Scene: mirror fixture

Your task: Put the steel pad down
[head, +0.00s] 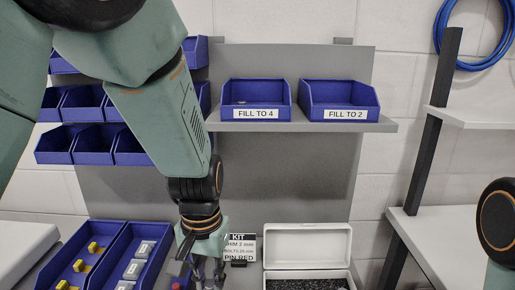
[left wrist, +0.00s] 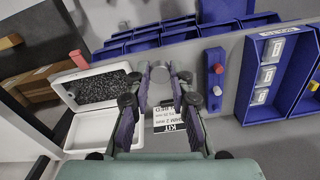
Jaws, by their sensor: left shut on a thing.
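My left gripper (head: 207,277) points down near the bottom middle of the head view. In the left wrist view its two fingers (left wrist: 160,82) are closed around a small grey piece (left wrist: 160,74) at their tips, which looks like the steel pad. Most of that piece is hidden by the fingers. Similar grey pads (head: 135,268) lie in one compartment of a blue tray (head: 117,240) left of the gripper; they also show in the left wrist view (left wrist: 268,75). My right gripper is out of view.
A kit card (head: 241,246) stands behind the gripper. An open white case (head: 307,246) with dark speckled filling is to its right. A red and blue fixture (left wrist: 214,75) stands between gripper and tray. Labelled blue bins (head: 255,93) sit on the shelf behind.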

